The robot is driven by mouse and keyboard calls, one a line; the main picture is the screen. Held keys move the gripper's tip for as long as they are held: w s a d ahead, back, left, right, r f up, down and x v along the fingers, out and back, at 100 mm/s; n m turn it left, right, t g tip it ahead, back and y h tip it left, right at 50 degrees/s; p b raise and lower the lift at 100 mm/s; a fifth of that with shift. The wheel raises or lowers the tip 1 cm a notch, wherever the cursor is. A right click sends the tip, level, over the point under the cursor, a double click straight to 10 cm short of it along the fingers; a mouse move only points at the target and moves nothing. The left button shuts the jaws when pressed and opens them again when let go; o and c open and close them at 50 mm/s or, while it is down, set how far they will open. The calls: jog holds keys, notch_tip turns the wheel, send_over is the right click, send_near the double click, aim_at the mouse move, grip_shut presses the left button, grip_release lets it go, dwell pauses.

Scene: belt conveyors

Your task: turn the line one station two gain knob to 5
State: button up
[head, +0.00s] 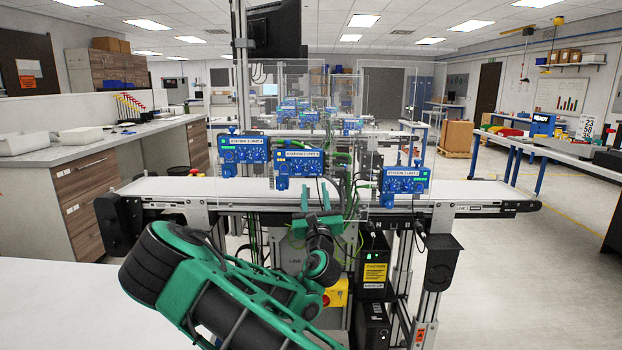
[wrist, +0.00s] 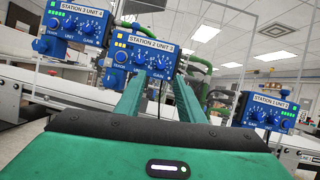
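The middle blue control box (head: 298,169), whose label appears to read Station 2, hangs above the near conveyor. It also shows in the wrist view (wrist: 128,48), behind my finger tips. Its gain knob (wrist: 164,62) is a small blue dial at the right of the panel; its setting is too small to read. My gripper (head: 316,205) is in front of and below this box, to its right in the head view. In the wrist view (wrist: 158,85) its two green fingers stand apart with nothing between them. I cannot tell any contact with the knob.
Similar boxes hang at left (head: 243,150) and right (head: 404,181). The white conveyor belt (head: 470,192) runs across beneath them. Clear upright panels (head: 345,130), posts and green cables (head: 350,195) stand close by. A drawer counter (head: 80,195) is at left.

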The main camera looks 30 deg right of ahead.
aim_at(312, 170)
jog(key=x, duration=0.8)
jog(key=shift+w+d, duration=0.1)
grip_shut()
